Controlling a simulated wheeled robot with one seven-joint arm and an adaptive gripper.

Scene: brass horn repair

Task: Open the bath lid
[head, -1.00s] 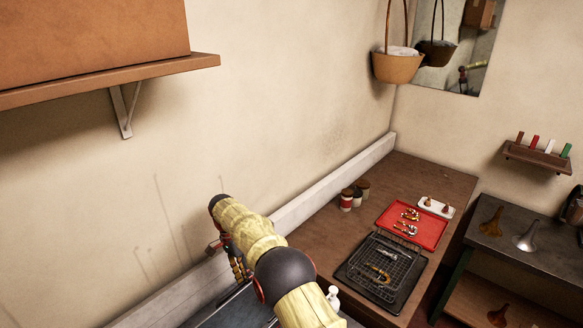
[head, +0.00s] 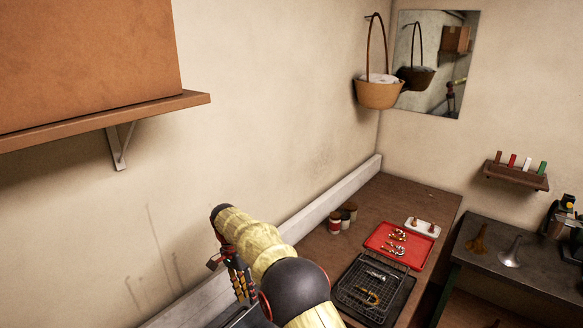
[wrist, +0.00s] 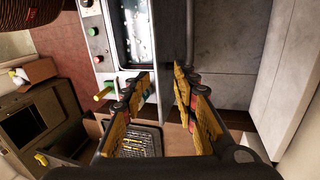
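My gripper (wrist: 165,88) is open and empty, its two yellow fingers apart in the wrist view. In the head view my gripper (head: 240,275) hangs near the left wall, partly hidden by my arm. Beyond the fingertips in the wrist view is the bath (wrist: 135,35), a metal-rimmed basin with a bright, mottled surface inside. Whether that surface is liquid or a shiny cover I cannot tell. Grey panels lie to its right; I cannot tell whether one is the lid. The fingers do not visibly hold anything.
A control panel with green and red buttons (wrist: 93,32) borders the bath. A yellow bar (wrist: 104,95) sticks out near the left finger. In the head view a wooden bench holds a red tray (head: 420,260) and black rack (head: 350,290). A shelf (head: 60,135) juts from the left wall.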

